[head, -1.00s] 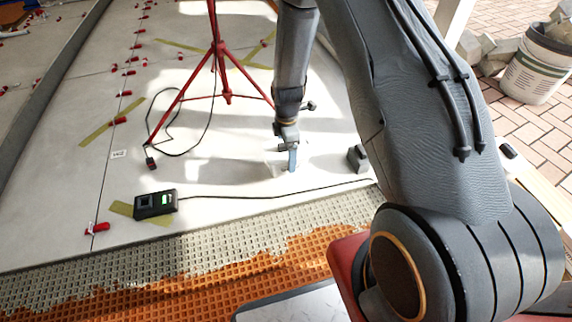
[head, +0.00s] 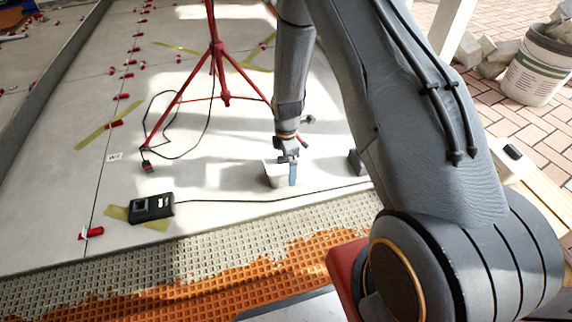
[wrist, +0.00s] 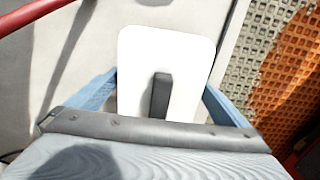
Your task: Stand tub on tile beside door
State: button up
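A small white tub (head: 275,174) is at my gripper over the pale tile floor. In the wrist view the tub (wrist: 185,75) shows as a white rounded shape with a dark upright bar at its middle. My gripper (head: 290,170) has blue fingers, one in front of the tub's right part in the head view. In the wrist view the fingers of my gripper (wrist: 161,90) lie close against both sides of the tub, so it looks shut on it. Whether the tub's base touches the tile (head: 215,240) is unclear. I cannot make out a door.
A red tripod (head: 222,60) stands behind, with a black cable. A black device with a green display (head: 151,207) lies to the left. A dark block (head: 356,161) sits right of the tub.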

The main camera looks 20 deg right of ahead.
jog(key=shift+r, duration=0.15)
notch_tip(320, 180, up, 12)
jog(key=p, duration=0.6)
jog(key=shift+a+r, duration=0.1)
jog(key=shift+r, duration=0.05)
jog(key=s+a+r+m, duration=0.2)
jog(key=s+a+r, duration=0.5)
jog(key=r, duration=0.4)
jog(key=s+a+r+m, duration=0.3)
jog(key=s+a+r, duration=0.1)
jog(key=a+r, duration=0.55)
jog(key=s+a+r+m, duration=0.1)
jog(key=s+r, duration=0.3)
jog(key=s, duration=0.4)
jog(key=s+a+r+m+y, duration=0.1)
jog(key=s+r, duration=0.3)
jog(key=s, duration=0.5)
jog(key=s+a+r+m, duration=0.2)
jog(key=s+r, duration=0.3)
jog(key=s, duration=0.3)
jog(key=shift+s+a+m+y, duration=0.3)
jog(key=shift+s+a+m, duration=0.05)
jog(key=shift+m, duration=0.45)
jog(key=shift+r+p, duration=0.1)
jog(key=shift+p, duration=0.25)
